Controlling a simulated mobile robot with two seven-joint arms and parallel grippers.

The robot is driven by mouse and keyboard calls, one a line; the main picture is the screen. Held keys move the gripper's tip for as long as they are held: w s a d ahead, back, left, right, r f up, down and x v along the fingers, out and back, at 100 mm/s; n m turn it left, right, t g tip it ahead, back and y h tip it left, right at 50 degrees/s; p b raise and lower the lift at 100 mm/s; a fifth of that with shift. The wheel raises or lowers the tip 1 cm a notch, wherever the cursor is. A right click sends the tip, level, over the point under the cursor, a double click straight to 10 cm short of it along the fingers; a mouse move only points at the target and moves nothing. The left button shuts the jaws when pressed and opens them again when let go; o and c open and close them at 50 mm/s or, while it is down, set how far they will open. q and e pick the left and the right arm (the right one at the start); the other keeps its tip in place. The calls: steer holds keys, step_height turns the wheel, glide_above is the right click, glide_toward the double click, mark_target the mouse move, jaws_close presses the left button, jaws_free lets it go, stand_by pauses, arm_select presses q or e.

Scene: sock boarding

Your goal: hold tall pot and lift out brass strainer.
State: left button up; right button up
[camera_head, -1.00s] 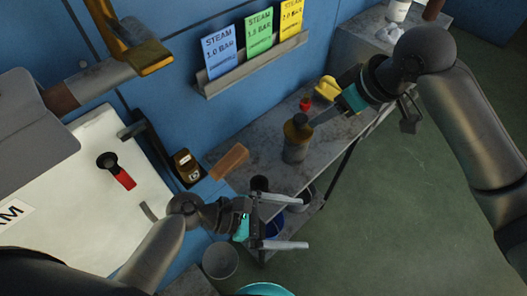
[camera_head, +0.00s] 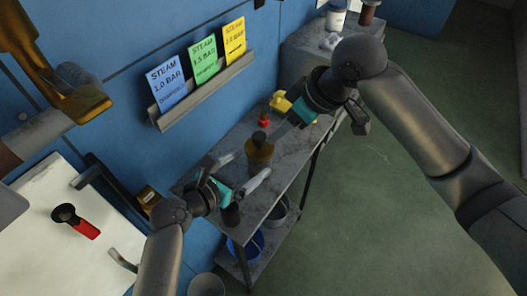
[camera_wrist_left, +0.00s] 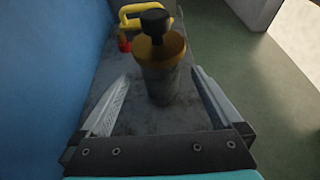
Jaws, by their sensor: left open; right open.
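The tall pot (camera_head: 258,169), a grey cylinder, stands upright on the grey metal table. The brass strainer (camera_head: 259,151) sits in its top, with a black knob above it. In the left wrist view the pot (camera_wrist_left: 161,88) and brass strainer (camera_wrist_left: 165,50) are between and slightly beyond the fingertips. My left gripper (camera_head: 238,171) is open, level with the pot on its near-left side; its fingers also show in the left wrist view (camera_wrist_left: 161,78). My right gripper (camera_head: 282,129) is open at the upper right of the knob; its fingertips are partly unclear.
A small red object (camera_head: 264,119) and a yellow one (camera_head: 281,101) stand behind the pot. A blue bucket (camera_head: 248,245) sits on the lower shelf. A card rack (camera_head: 205,91) is on the blue wall.

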mark_target(266, 152)
arm_select(q)
steer(key=x, duration=0.9)
steer(key=shift+w+d+f, duration=0.1)
steer(key=shift+c, duration=0.2)
